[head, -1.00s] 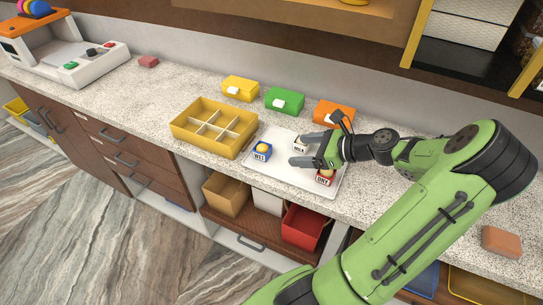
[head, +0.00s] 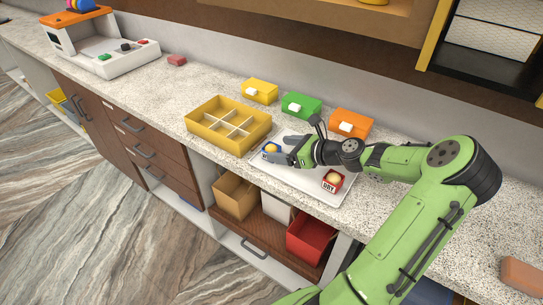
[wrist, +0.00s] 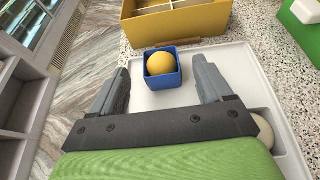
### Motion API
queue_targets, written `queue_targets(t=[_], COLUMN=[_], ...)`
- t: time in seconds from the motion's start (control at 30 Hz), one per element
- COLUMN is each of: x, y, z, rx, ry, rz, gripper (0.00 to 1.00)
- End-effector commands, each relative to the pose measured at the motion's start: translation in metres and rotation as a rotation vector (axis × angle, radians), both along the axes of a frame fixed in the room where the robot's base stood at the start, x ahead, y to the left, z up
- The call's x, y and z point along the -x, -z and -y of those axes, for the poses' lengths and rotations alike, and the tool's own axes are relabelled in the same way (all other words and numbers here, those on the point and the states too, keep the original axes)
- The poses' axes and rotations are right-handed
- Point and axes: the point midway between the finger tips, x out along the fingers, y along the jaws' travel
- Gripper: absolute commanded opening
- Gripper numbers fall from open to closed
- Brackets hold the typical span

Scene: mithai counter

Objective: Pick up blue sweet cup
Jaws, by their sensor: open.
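The blue sweet cup (head: 271,150) holds a round yellow sweet and stands upright on the white tray (head: 342,201). In the wrist view the blue cup (wrist: 163,80) is ahead of my gripper, roughly between the lines of its two fingers and near their tips. My gripper (head: 283,150) is open and empty, low over the tray, just right of the cup in the head view. The red sweet cup (head: 332,182) with a pale sweet stands at the tray's front right. In the wrist view a pale round sweet (wrist: 264,130) shows beside my gripper's right side, its cup hidden.
A yellow divided box (head: 205,127) stands just beyond the tray, left of the blue cup. Yellow (head: 260,91), green (head: 301,106) and orange (head: 351,123) boxes line the back. A white and orange machine (head: 100,45) is far left. Bins sit on a shelf below the counter.

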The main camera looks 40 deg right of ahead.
Motion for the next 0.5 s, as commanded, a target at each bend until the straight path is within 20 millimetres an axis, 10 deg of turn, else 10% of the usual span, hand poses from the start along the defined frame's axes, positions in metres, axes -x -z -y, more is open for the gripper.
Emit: queue_targets(t=[0.37,0.5], x=[-0.019,-0.019], y=[0.009,0.009], z=[-0.006,-0.006], rx=[0.001,0.002], ry=[0.002,0.001], rz=[-0.001,0.000], gripper=[0.77,0.56])
